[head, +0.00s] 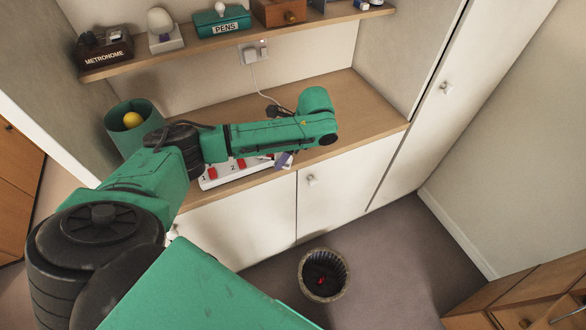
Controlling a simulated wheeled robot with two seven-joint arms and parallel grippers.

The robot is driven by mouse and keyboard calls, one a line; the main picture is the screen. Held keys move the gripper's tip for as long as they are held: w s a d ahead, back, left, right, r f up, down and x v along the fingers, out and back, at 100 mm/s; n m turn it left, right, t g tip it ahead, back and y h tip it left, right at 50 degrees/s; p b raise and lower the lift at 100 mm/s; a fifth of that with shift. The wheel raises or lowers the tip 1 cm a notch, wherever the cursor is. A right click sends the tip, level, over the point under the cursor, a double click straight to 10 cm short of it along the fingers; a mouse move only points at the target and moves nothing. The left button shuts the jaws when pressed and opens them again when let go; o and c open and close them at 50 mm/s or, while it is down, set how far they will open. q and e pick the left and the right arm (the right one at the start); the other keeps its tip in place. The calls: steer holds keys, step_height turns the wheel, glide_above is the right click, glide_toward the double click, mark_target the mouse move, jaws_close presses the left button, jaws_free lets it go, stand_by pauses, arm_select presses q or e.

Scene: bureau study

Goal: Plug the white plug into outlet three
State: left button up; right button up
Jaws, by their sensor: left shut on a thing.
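The white power strip (210,183) lies along the front of the wooden counter. The numbers 1 and 2 and red switches show on it; my left arm covers part of it, and I cannot make out outlet three. My left arm reaches over the strip from the left. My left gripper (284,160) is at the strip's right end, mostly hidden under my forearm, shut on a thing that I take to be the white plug. The plug itself is hidden, so I cannot tell whether it touches an outlet. My right gripper is not in view.
A green pot (134,127) with a yellow ball stands at the counter's left. A white cable runs from a wall socket (254,52) to a dark piece (277,112) behind my forearm. A shelf (150,58) hangs above. A bin (323,275) stands on the floor. The counter's right end is clear.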

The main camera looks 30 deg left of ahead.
arm_select(q)
steer(key=w+a+r+m+t+p, duration=0.4)
steer(key=a+r+m, duration=0.3)
steer(key=a+m, duration=0.3)
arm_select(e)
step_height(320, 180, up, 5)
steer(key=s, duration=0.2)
arm_select(q)
steer(key=shift+m+h, duration=0.3)
steer(key=f+b, duration=0.1)
steer(key=b, duration=0.1)
steer(key=f+b, duration=0.2)
steer(key=b, duration=0.1)
steer(key=f+b, duration=0.2)
steer(key=shift+w+a+f+b, duration=0.25)
steer(key=shift+w+a+b, duration=0.05)
steer(key=shift+b, duration=0.05)
steer(key=shift+f+b, duration=0.3)
steer(key=shift+b, duration=0.25)
steer(key=shift+r, duration=0.1)
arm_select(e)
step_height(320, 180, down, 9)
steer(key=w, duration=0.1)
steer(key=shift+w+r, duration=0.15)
arm_select(q)
steer(key=shift+f, duration=0.8)
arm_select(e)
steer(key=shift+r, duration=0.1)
